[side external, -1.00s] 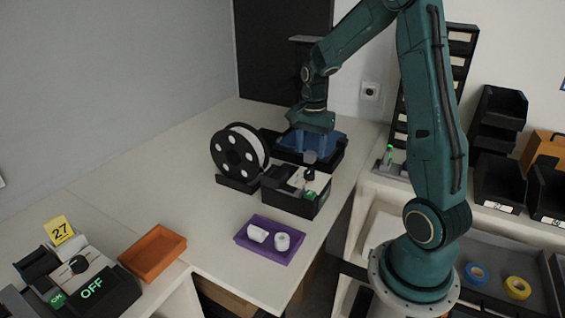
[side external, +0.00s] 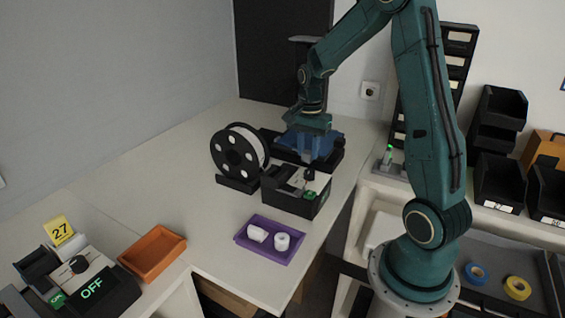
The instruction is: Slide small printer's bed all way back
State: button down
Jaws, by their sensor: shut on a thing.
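The small printer (side external: 296,204) has a dark body with a control panel on its near side, in the middle of the side view. Behind the panel lies its blue bed (side external: 326,141) on a black base. My gripper (side external: 306,150) points down over the bed and is shut on it; the fingertips are small and partly lost against the blue. My wrist covers the bed's far part, so the gap behind it cannot be judged.
A black-and-white filament spool (side external: 236,156) stands close left of the printer. A purple tray (side external: 286,256) with white rolls lies in front. An orange tray (side external: 151,252) and a control unit reading OFF (side external: 110,296) are at lower left.

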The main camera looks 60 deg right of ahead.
jog(key=w, duration=0.3)
jog(key=shift+w, duration=0.25)
jog(key=c, duration=1.1)
grip_release()
jog(key=shift+r, duration=0.1)
notch_tip(320, 180, up, 14)
jog(key=shift+f, duration=0.15)
